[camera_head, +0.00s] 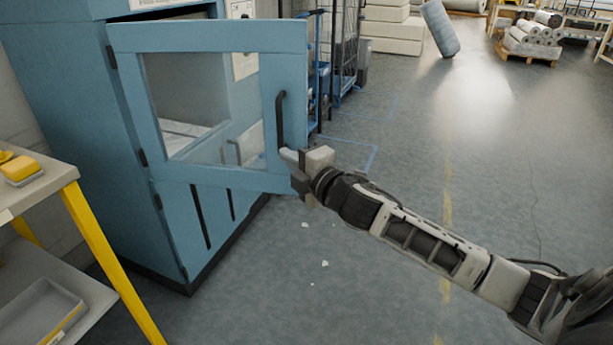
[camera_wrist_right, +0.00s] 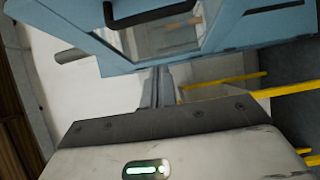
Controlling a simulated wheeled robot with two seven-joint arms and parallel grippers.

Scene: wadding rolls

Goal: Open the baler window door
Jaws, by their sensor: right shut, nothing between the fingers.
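The baler's blue window door (camera_head: 222,38) stands ajar, swung out from the blue baler (camera_head: 75,95) on hinges at its left edge. Its pane is clear. A black bar handle (camera_head: 281,118) is upright near the door's free edge. My right gripper (camera_head: 289,157) is at the free edge, just below the handle and apart from its grip; I cannot tell whether it touches the door. In the right wrist view the shut, empty fingers (camera_wrist_right: 157,80) point at the door frame (camera_wrist_right: 245,28), with the handle (camera_wrist_right: 150,10) beyond them. My left gripper is not in view.
A table with yellow legs (camera_head: 105,250) stands at the left, with a yellow item (camera_head: 20,168) on top and a grey tray (camera_head: 42,312) below. Wire carts (camera_head: 345,45) stand behind the door. The grey floor right of the baler is mostly clear, with small white scraps.

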